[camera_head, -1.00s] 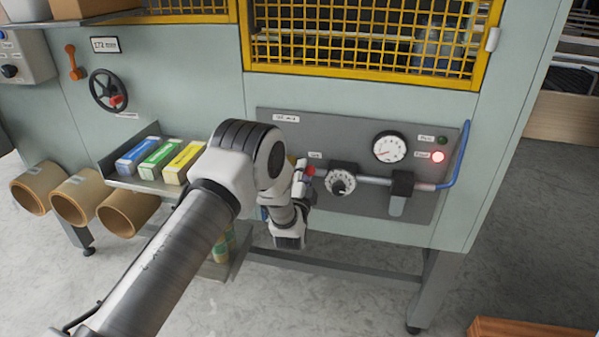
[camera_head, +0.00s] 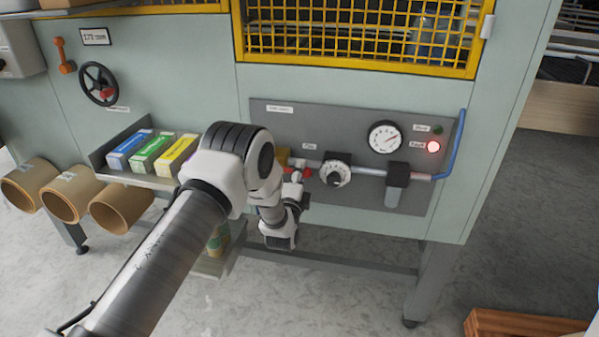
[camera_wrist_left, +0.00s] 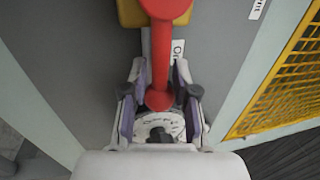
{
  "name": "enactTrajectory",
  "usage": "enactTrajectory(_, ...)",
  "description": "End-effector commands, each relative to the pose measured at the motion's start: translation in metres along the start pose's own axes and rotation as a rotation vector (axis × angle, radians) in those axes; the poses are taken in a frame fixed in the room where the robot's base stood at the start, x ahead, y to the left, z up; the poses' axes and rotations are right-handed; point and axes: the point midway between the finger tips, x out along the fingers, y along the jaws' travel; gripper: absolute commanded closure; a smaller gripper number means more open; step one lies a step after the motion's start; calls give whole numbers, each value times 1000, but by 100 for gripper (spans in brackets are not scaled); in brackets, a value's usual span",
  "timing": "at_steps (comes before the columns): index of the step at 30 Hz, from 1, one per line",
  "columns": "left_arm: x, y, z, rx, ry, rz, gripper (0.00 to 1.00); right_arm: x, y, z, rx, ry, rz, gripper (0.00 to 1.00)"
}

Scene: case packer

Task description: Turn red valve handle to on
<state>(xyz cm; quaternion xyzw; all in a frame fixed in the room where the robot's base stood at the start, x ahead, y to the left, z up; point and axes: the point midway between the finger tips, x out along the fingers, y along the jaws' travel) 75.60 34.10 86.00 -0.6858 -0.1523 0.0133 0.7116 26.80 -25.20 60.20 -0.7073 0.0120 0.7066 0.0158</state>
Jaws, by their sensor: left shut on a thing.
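The red valve handle (camera_wrist_left: 161,62) runs down the middle of the left wrist view from its round hub, with a yellow valve body (camera_wrist_left: 129,12) behind the hub. My left gripper (camera_wrist_left: 159,100) has a finger on each side of the handle's end and is shut on it. In the head view the gripper (camera_head: 298,178) is at the left part of the grey panel (camera_head: 300,118), where a little red of the handle shows beside it. The wrist and arm hide most of the handle there. My right gripper is not in view.
Right of the gripper are a dial knob (camera_head: 336,173), a pressure gauge (camera_head: 385,137), a lit red lamp (camera_head: 433,147) and a blue pipe (camera_head: 455,147). A shelf (camera_head: 110,170) with coloured boxes and cardboard tubes (camera_head: 72,198) stand to the left. Yellow mesh (camera_head: 350,35) is above.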

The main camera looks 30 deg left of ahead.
Motion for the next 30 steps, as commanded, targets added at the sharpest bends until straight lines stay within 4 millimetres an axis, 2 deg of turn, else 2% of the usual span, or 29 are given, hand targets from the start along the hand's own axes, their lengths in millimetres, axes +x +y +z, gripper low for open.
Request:
enactTrajectory(4,-2,2,-3,2,9,6,100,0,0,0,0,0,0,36)
enactTrajectory(5,-2,3,-3,2,8,6,61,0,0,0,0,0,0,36)
enactTrajectory(6,-2,3,-3,1,8,6,47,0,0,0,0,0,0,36)
enactTrajectory(7,-2,3,-3,1,7,6,44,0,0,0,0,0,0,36)
enactTrajectory(15,-1,2,-1,0,4,4,44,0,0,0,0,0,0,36)
enactTrajectory(19,-11,2,-1,0,4,5,44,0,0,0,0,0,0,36)
enactTrajectory(23,-38,3,-2,2,5,9,44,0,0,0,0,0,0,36)
enactTrajectory(30,-98,3,-3,2,8,9,44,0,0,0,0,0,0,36)
